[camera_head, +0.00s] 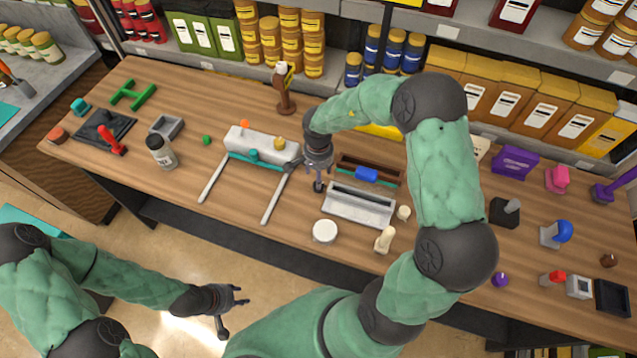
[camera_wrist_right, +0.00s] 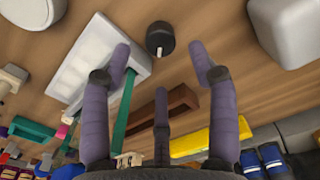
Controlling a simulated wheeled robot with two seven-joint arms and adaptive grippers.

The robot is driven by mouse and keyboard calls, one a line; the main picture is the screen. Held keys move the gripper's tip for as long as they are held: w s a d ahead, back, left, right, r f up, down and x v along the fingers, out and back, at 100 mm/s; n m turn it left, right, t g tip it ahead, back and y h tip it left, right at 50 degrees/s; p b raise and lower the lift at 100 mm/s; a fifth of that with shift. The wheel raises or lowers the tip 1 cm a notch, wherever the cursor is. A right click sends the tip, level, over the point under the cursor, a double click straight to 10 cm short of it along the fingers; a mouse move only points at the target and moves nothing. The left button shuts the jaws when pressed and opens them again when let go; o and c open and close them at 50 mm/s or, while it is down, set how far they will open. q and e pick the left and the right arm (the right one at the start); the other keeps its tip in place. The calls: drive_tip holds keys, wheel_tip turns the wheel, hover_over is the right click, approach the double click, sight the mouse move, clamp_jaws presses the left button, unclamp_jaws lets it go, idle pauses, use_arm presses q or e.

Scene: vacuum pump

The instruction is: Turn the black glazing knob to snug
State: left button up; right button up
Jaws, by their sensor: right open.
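The black glazing knob (camera_wrist_right: 160,38) shows in the right wrist view as a small dark round piece with a pale pointer-like mark. It stands on the wooden bench ahead of my right gripper (camera_wrist_right: 165,70), between the spread fingers but apart from them. In the head view my right gripper (camera_head: 317,165) hangs over the middle of the bench, and a small dark piece (camera_head: 319,187) just below it appears to be the knob, partly hidden. My right gripper is open and empty. My left gripper (camera_head: 235,308) is open and empty above the floor, in front of the bench.
A grey tray (camera_head: 358,206) lies right of the knob, with a brown tray (camera_head: 345,171) behind it. A pale block (camera_head: 262,144) and a teal-barred frame (camera_head: 268,204) lie to its left. A white round piece (camera_head: 324,232) is in front. Loaded shelves line the back.

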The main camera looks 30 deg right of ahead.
drive_tip(key=shift+f+b, duration=0.5)
drive_tip(key=shift+f, duration=2.1)
drive_tip(key=c, duration=1.1)
